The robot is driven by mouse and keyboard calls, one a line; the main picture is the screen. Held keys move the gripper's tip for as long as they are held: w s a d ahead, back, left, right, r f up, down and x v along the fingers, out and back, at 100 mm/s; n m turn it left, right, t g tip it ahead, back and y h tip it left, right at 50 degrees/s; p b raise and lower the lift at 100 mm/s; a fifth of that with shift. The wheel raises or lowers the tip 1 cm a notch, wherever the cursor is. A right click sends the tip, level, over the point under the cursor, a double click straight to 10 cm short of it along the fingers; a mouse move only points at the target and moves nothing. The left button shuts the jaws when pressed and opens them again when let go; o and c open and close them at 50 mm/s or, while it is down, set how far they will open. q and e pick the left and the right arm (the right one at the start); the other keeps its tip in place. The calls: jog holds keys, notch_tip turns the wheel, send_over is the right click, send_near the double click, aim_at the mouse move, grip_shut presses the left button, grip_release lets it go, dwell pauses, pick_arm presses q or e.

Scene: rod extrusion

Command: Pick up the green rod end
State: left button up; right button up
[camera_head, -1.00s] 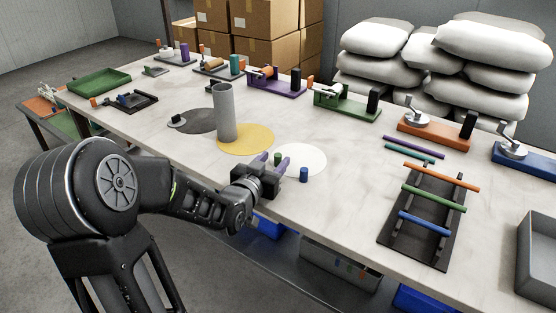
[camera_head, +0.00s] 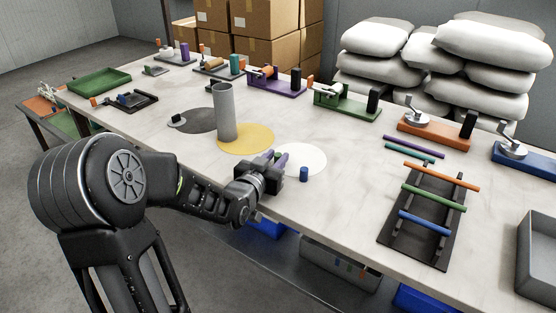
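The green rod end (camera_head: 278,154) is a small green piece at the near side of the table, mostly hidden behind my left gripper's fingers. My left gripper (camera_head: 275,158) has purple-looking fingers, set close together, and the green piece shows at their tips. I cannot tell whether the fingers touch it or are shut on it. A short blue rod end (camera_head: 304,174) stands upright just to the right, by the white disc (camera_head: 303,158). My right gripper is not in view.
A grey tube (camera_head: 225,112) stands by the yellow disc (camera_head: 245,139), behind my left gripper. A black rack (camera_head: 412,243) with orange, green and blue rods lies to the right. Coloured fixtures line the far edge. The table between the blue rod end and the rack is clear.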

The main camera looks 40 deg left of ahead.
pick_arm(q)
grip_shut()
dwell(0.3)
notch_tip(320, 180, up, 10)
jog(key=p, duration=0.1)
dwell(0.4)
dwell(0.5)
